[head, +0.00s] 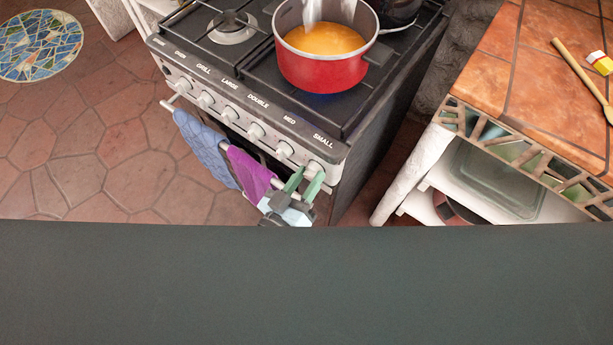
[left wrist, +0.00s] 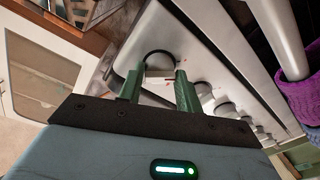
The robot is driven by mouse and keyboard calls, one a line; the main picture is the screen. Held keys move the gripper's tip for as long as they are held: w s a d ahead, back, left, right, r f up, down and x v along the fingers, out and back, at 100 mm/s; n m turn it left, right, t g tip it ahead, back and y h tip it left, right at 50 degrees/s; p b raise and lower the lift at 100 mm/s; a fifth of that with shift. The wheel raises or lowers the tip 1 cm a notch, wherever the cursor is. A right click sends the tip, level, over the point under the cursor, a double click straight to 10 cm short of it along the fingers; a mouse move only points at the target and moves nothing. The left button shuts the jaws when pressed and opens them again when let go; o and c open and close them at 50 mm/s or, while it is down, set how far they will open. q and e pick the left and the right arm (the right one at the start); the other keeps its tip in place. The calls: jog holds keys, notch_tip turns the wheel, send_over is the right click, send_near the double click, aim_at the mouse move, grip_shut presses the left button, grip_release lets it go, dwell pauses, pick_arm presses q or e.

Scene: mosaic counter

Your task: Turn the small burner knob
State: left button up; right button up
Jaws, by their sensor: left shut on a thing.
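The small burner knob (head: 314,167) is the rightmost knob on the stove's front panel, below the label "SMALL". My left gripper (head: 303,182) is at this knob, with its green fingers pointing up at the panel. In the left wrist view the two green fingers (left wrist: 157,88) stand on either side of the pale knob (left wrist: 158,72) and are shut on it. The fingers hide part of the knob. My right gripper is in neither view.
A red pot (head: 322,72) with orange liquid stands on the stove (head: 240,62). A blue towel (head: 205,148) and a purple towel (head: 248,172) hang on the oven rail, left of my gripper. A tiled counter (head: 540,75) stands at the right.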

pick_arm(q)
jog(key=m, duration=0.6)
jog(key=shift+m+h+p, duration=0.3)
jog(key=shift+m+h, duration=0.1)
jog(key=m, duration=0.6)
jog(key=shift+f+m+h, duration=0.15)
jog(key=shift+m+h, duration=0.15)
jog(key=shift+m, duration=0.1)
jog(key=m, duration=0.7)
jog(key=shift+f+g+h+b, duration=0.1)
jog(key=shift+g+h+b, duration=0.2)
jog(key=shift+h, duration=0.1)
jog(key=m, duration=0.6)
jog(key=shift+a+g+b, duration=0.1)
jog(key=shift+g+b, duration=0.25)
jog(key=shift+g, duration=0.05)
jog(key=shift+m, duration=0.4)
jog(key=o, duration=0.9)
jog(key=shift+o, duration=0.2)
